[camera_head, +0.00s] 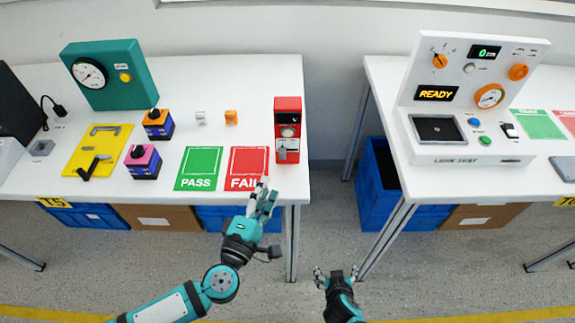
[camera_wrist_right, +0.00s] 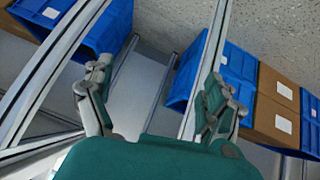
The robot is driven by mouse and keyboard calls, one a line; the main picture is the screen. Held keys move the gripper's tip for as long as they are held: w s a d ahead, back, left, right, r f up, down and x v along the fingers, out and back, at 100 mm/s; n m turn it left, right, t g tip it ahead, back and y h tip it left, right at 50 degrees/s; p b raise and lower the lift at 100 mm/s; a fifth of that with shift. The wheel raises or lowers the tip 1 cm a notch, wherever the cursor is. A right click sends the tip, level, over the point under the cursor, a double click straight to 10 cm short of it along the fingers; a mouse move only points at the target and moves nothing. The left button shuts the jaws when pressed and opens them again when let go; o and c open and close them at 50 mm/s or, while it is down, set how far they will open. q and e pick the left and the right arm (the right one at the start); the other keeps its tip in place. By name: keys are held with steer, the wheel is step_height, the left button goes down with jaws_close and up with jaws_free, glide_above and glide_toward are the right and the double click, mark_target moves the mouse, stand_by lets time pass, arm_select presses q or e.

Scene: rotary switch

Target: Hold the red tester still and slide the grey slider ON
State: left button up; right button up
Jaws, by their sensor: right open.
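The red tester (camera_head: 294,104) stands upright near the right end of the left table. Its front has a round dial and, below it, a small grey part, likely the grey slider (camera_head: 283,153); its setting is too small to read. My left gripper (camera_head: 268,187) is just in front of the tester, over the lower edge of the FAIL mat, apart from the tester. Its fingers look spread and empty. My right gripper (camera_head: 336,272) is low in front of the gap between the tables, open and empty. Its spread fingers show in the right wrist view (camera_wrist_right: 155,100).
A red FAIL mat (camera_head: 247,165) and a green PASS mat (camera_head: 199,165) lie left of the tester. Orange (camera_head: 158,119) and magenta (camera_head: 143,158) switch boxes stand further left. A second table with a white console (camera_head: 466,85) is at right. The aisle between the tables is free.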

mark_target(288, 114)
steer(key=w+a+r+m+t+h, duration=0.1)
steer(key=w+r+m+t, duration=0.25)
steer(key=r, duration=0.85)
steer(key=w+r+m+t+h, duration=0.1)
steer(key=w+r+m+t, duration=0.2)
steer(key=r, duration=1)
steer(key=a+r+n+t+y, duration=0.3)
steer(key=a+r+n, duration=0.3)
steer(key=a+r, duration=0.9)
steer(key=shift+m, duration=0.25)
steer(key=w, duration=0.5)
steer(key=w+d+r, duration=0.1)
steer(key=w, duration=0.5)
steer(key=w+d, duration=0.1)
steer(key=w, duration=0.5)
steer(key=shift+w+r, duration=0.15)
steer(key=shift+w, duration=0.1)
steer(key=c, duration=1.5)
